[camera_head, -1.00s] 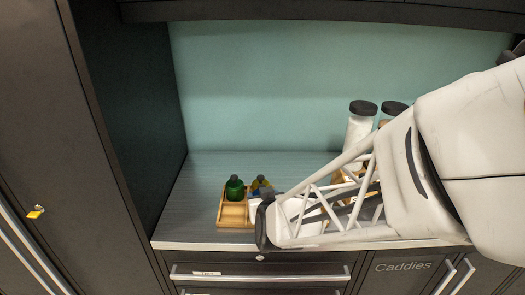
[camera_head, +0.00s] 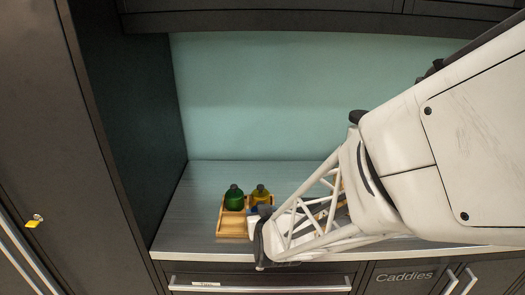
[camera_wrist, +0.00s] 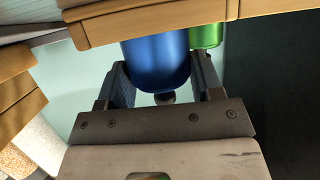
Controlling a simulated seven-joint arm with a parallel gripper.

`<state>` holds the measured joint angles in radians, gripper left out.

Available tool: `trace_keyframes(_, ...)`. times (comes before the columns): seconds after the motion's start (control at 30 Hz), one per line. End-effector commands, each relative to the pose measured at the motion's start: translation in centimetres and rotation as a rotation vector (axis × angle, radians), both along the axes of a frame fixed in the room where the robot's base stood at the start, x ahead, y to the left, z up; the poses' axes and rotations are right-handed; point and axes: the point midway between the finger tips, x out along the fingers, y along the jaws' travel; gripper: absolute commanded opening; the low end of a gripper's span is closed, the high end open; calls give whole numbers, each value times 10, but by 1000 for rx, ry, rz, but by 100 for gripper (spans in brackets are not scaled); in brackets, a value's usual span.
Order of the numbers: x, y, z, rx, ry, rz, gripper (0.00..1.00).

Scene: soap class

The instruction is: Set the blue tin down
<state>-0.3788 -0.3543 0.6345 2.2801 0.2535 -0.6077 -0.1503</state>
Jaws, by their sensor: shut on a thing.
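My gripper (camera_wrist: 158,80) is shut on the blue tin (camera_wrist: 157,60), whose rounded side shows between the two fingers in the wrist view. The tin's far end is hidden behind a wooden caddy wall (camera_wrist: 150,22). In the head view my gripper (camera_head: 260,232) is at the right side of the wooden caddy (camera_head: 232,226), near the counter's front edge. The tin is mostly hidden there by the gripper. Whether the tin touches the caddy floor I cannot tell.
A green bottle (camera_head: 234,200) and an olive-yellow bottle (camera_head: 260,195) stand in the caddy's back part. A green container (camera_wrist: 206,36) is beside the tin in the wrist view. The counter (camera_head: 190,220) left of the caddy is clear. My arm covers the counter's right side.

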Motion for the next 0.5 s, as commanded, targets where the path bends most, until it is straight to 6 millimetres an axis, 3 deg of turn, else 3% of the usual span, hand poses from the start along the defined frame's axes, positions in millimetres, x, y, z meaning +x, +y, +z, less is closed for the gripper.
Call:
trace_keyframes(0.43, 0, 0, -4, 0, 0, 0, 30)
trace_keyframes(0.47, 0, 0, -4, 0, 0, 0, 61)
trace_keyframes(0.5, 0, 0, -4, 0, 0, 0, 68)
